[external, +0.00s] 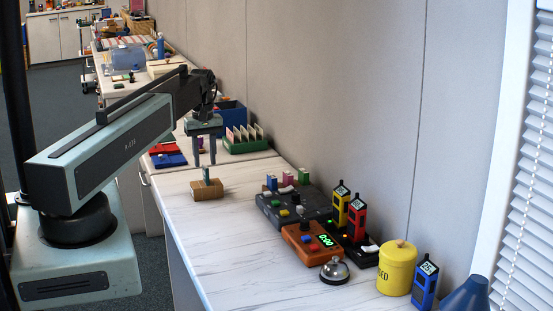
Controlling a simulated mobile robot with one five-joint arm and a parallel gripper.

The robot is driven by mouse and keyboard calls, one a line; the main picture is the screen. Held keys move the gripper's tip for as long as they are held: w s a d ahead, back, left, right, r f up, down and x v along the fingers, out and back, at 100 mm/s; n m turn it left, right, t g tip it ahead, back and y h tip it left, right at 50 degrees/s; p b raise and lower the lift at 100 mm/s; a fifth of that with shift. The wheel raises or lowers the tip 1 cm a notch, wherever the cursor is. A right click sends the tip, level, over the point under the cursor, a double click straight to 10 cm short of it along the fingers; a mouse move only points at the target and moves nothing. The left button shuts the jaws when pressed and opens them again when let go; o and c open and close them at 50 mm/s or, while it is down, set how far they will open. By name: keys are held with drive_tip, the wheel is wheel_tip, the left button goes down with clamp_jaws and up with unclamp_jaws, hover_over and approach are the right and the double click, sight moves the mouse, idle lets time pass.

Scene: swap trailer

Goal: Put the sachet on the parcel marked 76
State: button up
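My gripper (205,161) hangs pointing down over the worktop in the middle of the external view. I cannot pick out a sachet for certain. A green tray (247,147) to the right of my gripper holds several upright pale packets or cards (243,134), too small to tell which. I can read no 76 on anything, and no parcel is clearly recognisable.
Red and blue flat items (168,158) lie left of my gripper. Nearer are a dark button panel (290,221), an orange timer box (312,262), a bell (335,270), a yellow tin (397,268) and upright handheld meters (357,216). The worktop's front left (235,245) is clear.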

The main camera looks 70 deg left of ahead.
sight(206, 166)
wheel_tip(206, 166, up, 8)
drive_tip(key=p, duration=0.6)
drive_tip(key=shift+r+p, duration=0.2)
drive_tip(key=shift+p, duration=0.2)
drive_tip(key=w+d+m, duration=0.3)
drive_tip(key=w+d, duration=0.2)
drive_tip(key=d, duration=0.5)
drive_tip(key=w+d+m, duration=0.3)
drive_tip(key=w+d, duration=0.1)
drive_tip(key=d, duration=0.7)
drive_tip(key=w+d+m, duration=0.3)
drive_tip(key=w+d, duration=0.2)
drive_tip(key=d, duration=0.5)
drive_tip(key=s+d+m, duration=0.1)
drive_tip(key=d+m, duration=0.8)
drive_tip(key=d, duration=1.7)
drive_tip(key=shift+s, duration=0.25)
